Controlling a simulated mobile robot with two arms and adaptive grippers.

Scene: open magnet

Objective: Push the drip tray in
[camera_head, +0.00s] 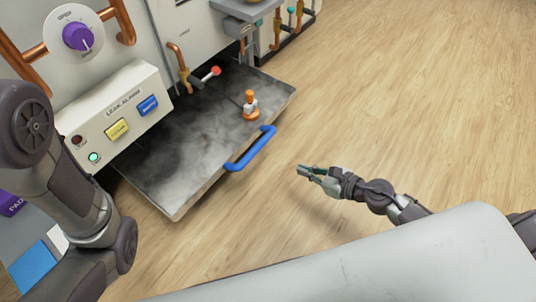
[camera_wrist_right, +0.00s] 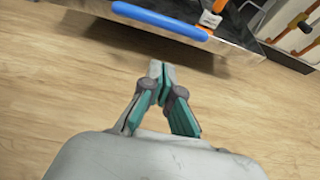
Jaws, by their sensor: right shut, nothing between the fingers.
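The drip tray (camera_head: 185,150) is a wide, shallow grey metal tray that sticks out from under the white machine over the wooden floor. A blue bar handle (camera_head: 250,148) is on its front edge. The handle also shows at the top of the right wrist view (camera_wrist_right: 160,18). My right gripper (camera_head: 302,170) is shut and empty, in front of the tray and apart from the handle, to its right in the head view. In the right wrist view the closed fingertips (camera_wrist_right: 161,68) point toward the handle with bare floor between. My left gripper is out of view; only my left arm shows.
An orange-and-white fitting (camera_head: 250,106) stands in the tray. A tap with a red end (camera_head: 210,74) hangs over it. A leak alarm box (camera_head: 118,115) with yellow and blue buttons sits by the tray's left side. The floor (camera_head: 400,90) to the right is clear.

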